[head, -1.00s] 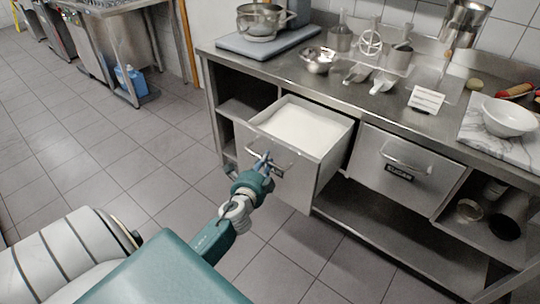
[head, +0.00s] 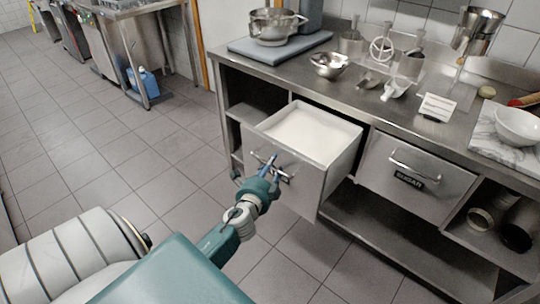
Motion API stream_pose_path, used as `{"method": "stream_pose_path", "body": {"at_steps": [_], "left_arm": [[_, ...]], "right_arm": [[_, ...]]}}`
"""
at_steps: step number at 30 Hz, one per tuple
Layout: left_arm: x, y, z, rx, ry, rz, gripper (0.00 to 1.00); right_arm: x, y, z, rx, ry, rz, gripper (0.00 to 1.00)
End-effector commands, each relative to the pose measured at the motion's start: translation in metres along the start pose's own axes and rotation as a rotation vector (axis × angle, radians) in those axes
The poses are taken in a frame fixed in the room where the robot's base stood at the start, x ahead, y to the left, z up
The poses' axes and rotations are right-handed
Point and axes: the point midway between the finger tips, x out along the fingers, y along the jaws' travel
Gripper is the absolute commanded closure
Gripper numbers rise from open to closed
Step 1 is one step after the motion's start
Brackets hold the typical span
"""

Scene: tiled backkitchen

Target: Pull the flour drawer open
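The flour drawer (head: 256,146) stands pulled well out of the steel counter, at the middle of the head view. White flour (head: 305,134) fills it and shows through its open top. Its bar handle (head: 288,177) is on the front face, partly covered by my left gripper (head: 271,167). The fingers are at the handle and overlap it in the picture. I cannot tell whether they are closed around it or only beside it. Any label on this drawer is hidden behind the gripper. My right gripper is not in view.
The sugar drawer (head: 415,176) to the right is shut. The steel counter (head: 345,98) above holds bowls, scoops, a whisk and a small sign (head: 437,107). Open shelves are beside and below the drawers. The tiled floor (head: 130,165) at left is clear.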

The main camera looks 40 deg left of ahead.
Motion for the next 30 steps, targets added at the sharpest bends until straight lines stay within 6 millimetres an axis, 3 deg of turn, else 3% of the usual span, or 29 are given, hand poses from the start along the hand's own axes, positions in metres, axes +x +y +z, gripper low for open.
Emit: {"method": "stream_pose_path", "body": {"at_steps": [5,18,24,30], "left_arm": [[-0.018,0.002,0.0,-0.001,0.001,0.002,0.63],[-0.104,0.002,-0.001,-0.002,0.0,0.003,0.63],[-0.119,0.001,0.0,0.0,-0.001,0.001,0.63],[-0.12,0.0,0.0,0.0,0.0,0.0,0.63]], "right_arm": [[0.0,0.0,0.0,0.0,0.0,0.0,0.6],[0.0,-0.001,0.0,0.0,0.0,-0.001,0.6],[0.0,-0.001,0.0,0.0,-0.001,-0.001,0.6],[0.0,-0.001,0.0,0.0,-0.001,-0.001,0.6]]}}
